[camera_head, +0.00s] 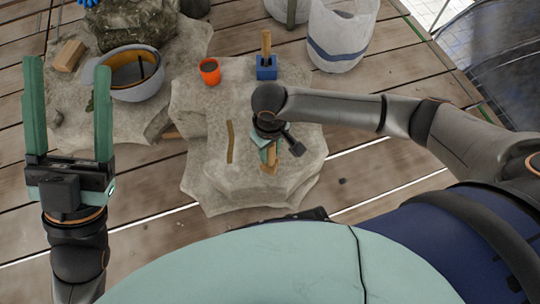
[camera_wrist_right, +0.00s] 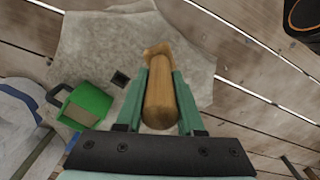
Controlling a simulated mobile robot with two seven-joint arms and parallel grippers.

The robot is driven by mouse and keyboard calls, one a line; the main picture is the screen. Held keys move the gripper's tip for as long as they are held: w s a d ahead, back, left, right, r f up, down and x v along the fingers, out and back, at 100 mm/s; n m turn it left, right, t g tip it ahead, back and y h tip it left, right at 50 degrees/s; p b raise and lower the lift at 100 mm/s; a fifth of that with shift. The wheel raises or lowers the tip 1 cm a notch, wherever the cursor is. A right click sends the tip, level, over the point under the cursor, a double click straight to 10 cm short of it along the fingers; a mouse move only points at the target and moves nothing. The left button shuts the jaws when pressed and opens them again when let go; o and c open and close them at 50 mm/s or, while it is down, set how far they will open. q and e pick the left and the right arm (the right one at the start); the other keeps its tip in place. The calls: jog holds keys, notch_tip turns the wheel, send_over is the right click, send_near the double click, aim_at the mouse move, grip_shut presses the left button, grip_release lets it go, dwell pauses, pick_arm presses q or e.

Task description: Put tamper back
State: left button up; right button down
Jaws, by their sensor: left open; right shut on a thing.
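My right gripper (camera_head: 268,148) is shut on a wooden piece, apparently the tamper (camera_head: 270,166), over the front of the pale stone slab (camera_head: 215,100). In the right wrist view, the tamper (camera_wrist_right: 158,98) is a round wooden handle with a wider squared far end, between the two green fingers (camera_wrist_right: 160,85). I cannot tell whether its far end touches the slab. My left gripper (camera_head: 68,135) is open and empty at the left, fingers apart. A dark square spot (camera_wrist_right: 120,79) shows on the slab beside the tamper.
A blue block with an upright wooden handle (camera_head: 266,68) and an orange cup (camera_head: 209,72) stand toward the slab's back. A brown strip (camera_head: 230,142) lies on it. A white bucket (camera_head: 340,36) stands behind.

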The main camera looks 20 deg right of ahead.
aim_at(270, 156)
jog(key=f, duration=0.2)
jog(key=f+b, duration=0.1)
jog(key=shift+w+d+f+b, duration=0.1)
jog(key=shift+w+f+b, duration=0.1)
jog(key=shift+f+b, duration=0.15)
jog(key=shift+r, duration=0.1)
jog(key=c, duration=0.5)
grip_release()
